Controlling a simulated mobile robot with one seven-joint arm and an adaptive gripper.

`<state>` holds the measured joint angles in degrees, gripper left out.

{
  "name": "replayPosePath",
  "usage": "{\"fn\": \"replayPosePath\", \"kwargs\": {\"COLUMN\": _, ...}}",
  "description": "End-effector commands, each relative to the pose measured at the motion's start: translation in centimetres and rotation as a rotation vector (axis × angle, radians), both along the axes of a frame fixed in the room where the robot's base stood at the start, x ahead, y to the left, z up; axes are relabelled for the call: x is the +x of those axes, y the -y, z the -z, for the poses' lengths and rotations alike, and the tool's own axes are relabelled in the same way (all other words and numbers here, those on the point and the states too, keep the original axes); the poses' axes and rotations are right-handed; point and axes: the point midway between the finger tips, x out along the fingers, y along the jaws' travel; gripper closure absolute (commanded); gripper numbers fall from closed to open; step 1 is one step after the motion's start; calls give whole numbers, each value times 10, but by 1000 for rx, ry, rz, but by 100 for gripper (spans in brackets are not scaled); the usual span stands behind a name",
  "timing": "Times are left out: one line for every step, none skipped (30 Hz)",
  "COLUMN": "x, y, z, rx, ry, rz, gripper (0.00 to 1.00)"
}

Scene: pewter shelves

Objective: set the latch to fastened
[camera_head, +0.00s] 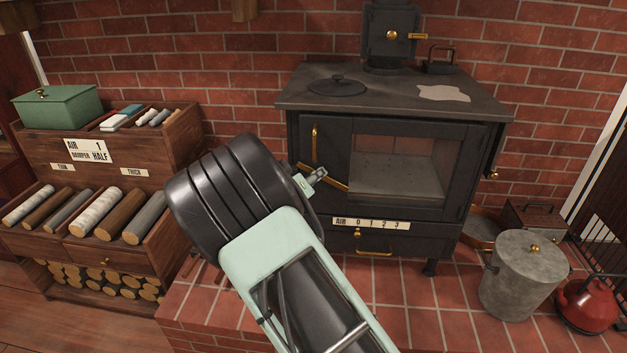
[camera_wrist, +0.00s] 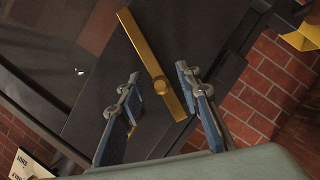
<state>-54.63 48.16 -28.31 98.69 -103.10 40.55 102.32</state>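The latch is a flat brass bar on a round pivot, on the dark left frame of the stove door (camera_head: 340,208). In the head view the latch (camera_head: 338,185) slants down to the right, partly behind my gripper (camera_head: 313,178). My gripper (camera_wrist: 155,77) is open there, one finger on each side of the bar's pivot half. The right finger looks close to the bar; I cannot tell whether it touches.
A brass handle (camera_head: 314,145) stands upright on the stove front near the latch. A label strip (camera_head: 371,224) and lower brass handle (camera_head: 374,253) sit below the door. A wooden log rack (camera_head: 165,150) stands left, a lidded metal bucket (camera_head: 522,280) and red kettle (camera_head: 586,304) right.

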Motion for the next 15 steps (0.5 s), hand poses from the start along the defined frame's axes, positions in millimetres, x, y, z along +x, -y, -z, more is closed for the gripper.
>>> {"fn": "replayPosePath", "kwargs": {"x": 1, "y": 1, "z": 1, "rx": -1, "ry": 0, "rz": 0, "gripper": 68}}
{"fn": "replayPosePath", "kwargs": {"x": 2, "y": 1, "z": 1, "rx": -1, "ry": 0, "rz": 0, "gripper": 68}}
{"fn": "replayPosePath", "kwargs": {"x": 2, "y": 1, "z": 1, "rx": -1, "ry": 0, "rz": 0, "gripper": 68}}
{"fn": "replayPosePath", "kwargs": {"x": 2, "y": 1, "z": 1, "rx": 0, "ry": 0, "rz": 0, "gripper": 68}}
{"fn": "replayPosePath", "kwargs": {"x": 2, "y": 1, "z": 1, "rx": 0, "ry": 0, "rz": 0, "gripper": 68}}
{"fn": "replayPosePath", "kwargs": {"x": 2, "y": 1, "z": 1, "rx": 0, "ry": 0, "rz": 0, "gripper": 68}}
{"fn": "replayPosePath", "kwargs": {"x": 2, "y": 1, "z": 1, "rx": 0, "ry": 0, "rz": 0, "gripper": 68}}
{"fn": "replayPosePath", "kwargs": {"x": 2, "y": 1, "z": 1, "rx": 0, "ry": 0, "rz": 0, "gripper": 68}}
{"fn": "replayPosePath", "kwargs": {"x": 2, "y": 1, "z": 1, "rx": 0, "ry": 0, "rz": 0, "gripper": 70}}
{"fn": "replayPosePath", "kwargs": {"x": 2, "y": 1, "z": 1, "rx": 0, "ry": 0, "rz": 0, "gripper": 74}}
{"fn": "replayPosePath", "kwargs": {"x": 2, "y": 1, "z": 1, "rx": 0, "ry": 0, "rz": 0, "gripper": 77}}
{"fn": "replayPosePath", "kwargs": {"x": 2, "y": 1, "z": 1, "rx": 0, "ry": 0, "rz": 0, "gripper": 81}}
{"fn": "replayPosePath", "kwargs": {"x": 2, "y": 1, "z": 1, "rx": 0, "ry": 0, "rz": 0, "gripper": 85}}
{"fn": "replayPosePath", "kwargs": {"x": 2, "y": 1, "z": 1, "rx": 0, "ry": 0, "rz": 0, "gripper": 88}}
{"fn": "replayPosePath", "kwargs": {"x": 2, "y": 1, "z": 1, "rx": 0, "ry": 0, "rz": 0, "gripper": 92}}
